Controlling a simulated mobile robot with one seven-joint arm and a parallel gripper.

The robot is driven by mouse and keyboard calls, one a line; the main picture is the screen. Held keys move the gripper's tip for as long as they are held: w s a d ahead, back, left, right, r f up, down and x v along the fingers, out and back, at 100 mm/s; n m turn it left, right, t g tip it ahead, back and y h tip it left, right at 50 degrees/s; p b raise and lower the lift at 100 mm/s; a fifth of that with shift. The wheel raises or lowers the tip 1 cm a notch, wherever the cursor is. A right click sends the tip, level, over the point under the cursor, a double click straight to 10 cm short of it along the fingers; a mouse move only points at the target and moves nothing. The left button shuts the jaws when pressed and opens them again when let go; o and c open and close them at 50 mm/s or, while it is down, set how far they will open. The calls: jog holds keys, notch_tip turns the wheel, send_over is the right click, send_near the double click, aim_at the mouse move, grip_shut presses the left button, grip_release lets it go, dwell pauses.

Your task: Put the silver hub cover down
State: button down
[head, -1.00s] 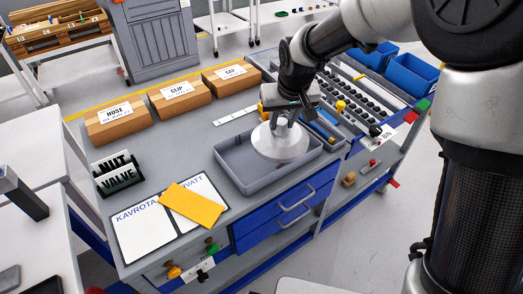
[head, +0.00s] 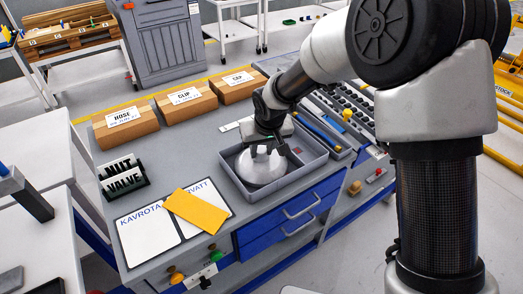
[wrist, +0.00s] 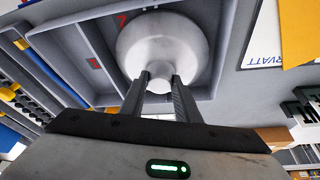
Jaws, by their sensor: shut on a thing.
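The silver hub cover (head: 258,168) is a round, shiny dome with a small knob on top. In the head view it is inside the grey tray (head: 243,193) on the workbench, towards the tray's left part. My gripper (head: 266,149) is above it, pointing down. In the wrist view the hub cover (wrist: 183,38) fills the top middle, and my gripper (wrist: 160,84) has both fingers closed on its knob. The cover sits low within the tray walls; I cannot tell whether it touches the tray floor. The tray (wrist: 75,45) also shows in the wrist view, with small red marks.
Cardboard boxes labelled HOSE (head: 127,122), CLIP (head: 186,103) and CAP (head: 238,87) stand behind the tray. A yellow sheet (head: 196,210) lies on papers at the front left. The NUT and VALVE holder (head: 122,176) stands left. Racks of dark parts (head: 343,110) lie right.

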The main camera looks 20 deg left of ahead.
jog(key=shift+f, duration=0.2)
jog(key=c, duration=1.3)
grip_release()
jog(key=shift+c, duration=0.2)
jog(key=shift+r, duration=0.35)
jog(key=v, duration=1.1)
jog(key=shift+s+r+p, duration=0.15)
jog(key=shift+r+p, duration=0.1)
jog(key=shift+p, duration=0.2)
jog(key=shift+d, duration=0.2)
